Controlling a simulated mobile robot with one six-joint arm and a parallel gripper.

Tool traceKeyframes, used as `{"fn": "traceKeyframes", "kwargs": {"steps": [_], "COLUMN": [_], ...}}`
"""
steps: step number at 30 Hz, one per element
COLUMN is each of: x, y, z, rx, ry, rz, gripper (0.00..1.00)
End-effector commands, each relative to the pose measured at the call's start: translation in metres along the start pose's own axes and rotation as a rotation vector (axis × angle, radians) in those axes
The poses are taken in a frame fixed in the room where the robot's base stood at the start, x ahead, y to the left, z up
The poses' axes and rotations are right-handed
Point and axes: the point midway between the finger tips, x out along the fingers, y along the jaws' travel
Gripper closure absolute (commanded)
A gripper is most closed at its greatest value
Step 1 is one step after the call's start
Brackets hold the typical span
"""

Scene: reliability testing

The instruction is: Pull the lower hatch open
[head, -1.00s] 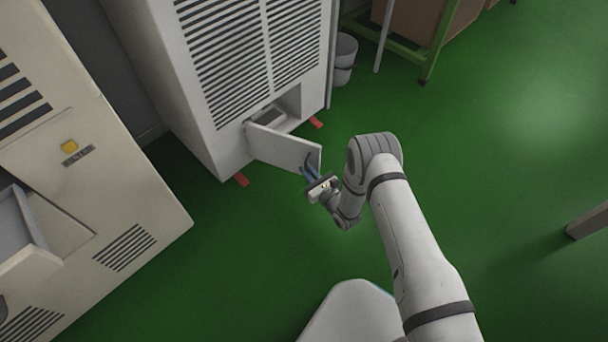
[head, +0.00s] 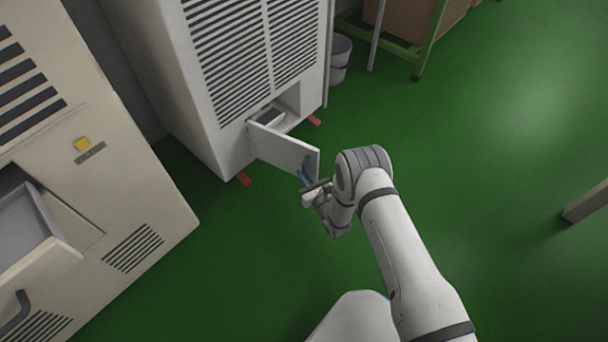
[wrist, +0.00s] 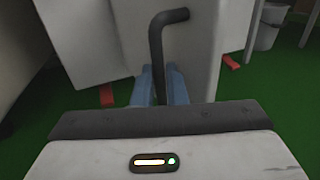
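The lower hatch (head: 280,147) is a light grey panel at the foot of the tall white cabinet, swung well out from its opening. Its dark bent handle (wrist: 157,50) stands on the panel's face in the wrist view. My gripper (head: 307,174) is at the free edge of the hatch. In the wrist view, the blue fingers of my gripper (wrist: 160,75) sit close on both sides of the handle's lower part, which looks clamped between them. In the head view, the fingers and wrist mostly hide the handle.
The opening (head: 288,100) behind the hatch shows a dark object inside. Red feet (head: 245,179) stick out below the cabinet. A beige cabinet (head: 130,180) with an open drawer (head: 30,228) stands left. A bucket (head: 340,60) stands behind. Green floor at right is mostly clear.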

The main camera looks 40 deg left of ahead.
Motion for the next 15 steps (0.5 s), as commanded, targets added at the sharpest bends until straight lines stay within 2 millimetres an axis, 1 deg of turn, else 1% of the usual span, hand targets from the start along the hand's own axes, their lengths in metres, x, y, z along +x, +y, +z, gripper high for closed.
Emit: {"fn": "traceKeyframes", "kwargs": {"steps": [1,7,15], "x": [-0.0003,0.0015,0.0004], "y": [0.0037,0.0063,0.0065], "z": [-0.0026,-0.0005,0.001], "rx": [0.0,0.0,0.0], "ry": [0.004,-0.001,-0.003], "rz": [0.006,0.011,0.012], "gripper": [0.84,0.68,0.68]}}
